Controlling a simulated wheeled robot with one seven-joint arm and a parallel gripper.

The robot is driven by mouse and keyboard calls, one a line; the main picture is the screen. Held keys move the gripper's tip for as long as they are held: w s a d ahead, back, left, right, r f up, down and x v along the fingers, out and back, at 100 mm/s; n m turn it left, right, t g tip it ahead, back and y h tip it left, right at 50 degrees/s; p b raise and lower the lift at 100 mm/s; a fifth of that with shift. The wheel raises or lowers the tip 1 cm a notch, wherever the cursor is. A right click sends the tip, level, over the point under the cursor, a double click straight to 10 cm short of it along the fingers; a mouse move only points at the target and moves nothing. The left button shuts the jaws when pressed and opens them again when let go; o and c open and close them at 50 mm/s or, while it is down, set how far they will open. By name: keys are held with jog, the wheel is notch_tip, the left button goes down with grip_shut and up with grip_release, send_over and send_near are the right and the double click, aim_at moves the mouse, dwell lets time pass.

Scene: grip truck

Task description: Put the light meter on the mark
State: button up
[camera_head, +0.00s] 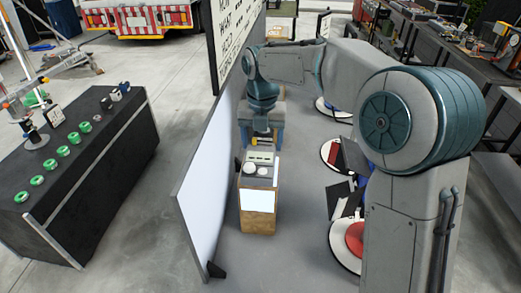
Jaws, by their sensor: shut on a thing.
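My gripper (262,143) hangs down in the middle of the view, over the far end of a wooden box. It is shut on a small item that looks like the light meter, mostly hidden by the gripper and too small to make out. Right below it on the box top lies a pale flat item (262,158), and small round pale items are beside it. I cannot tell whether the held item touches anything. I cannot make out the mark.
The wooden box (257,224) has a white panel on its near face. A tall white board (205,165) stands close on its left. A black case (85,165) with several green rings is further left. Round-based stands (346,245) and dark benches are at right.

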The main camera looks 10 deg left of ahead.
aim_at(261, 152)
jog(key=shift+s+a+f, duration=0.1)
jog(key=shift+a+f, duration=0.05)
jog(key=shift+a, duration=0.05)
jog(key=shift+f+p, duration=0.4)
jog(key=shift+f, duration=1.55)
jog(key=shift+f, duration=0.2)
jog(key=o, duration=1.2)
jog(key=shift+r, duration=0.2)
notch_tip(261, 152, up, 12)
jog(key=shift+b, duration=0.45)
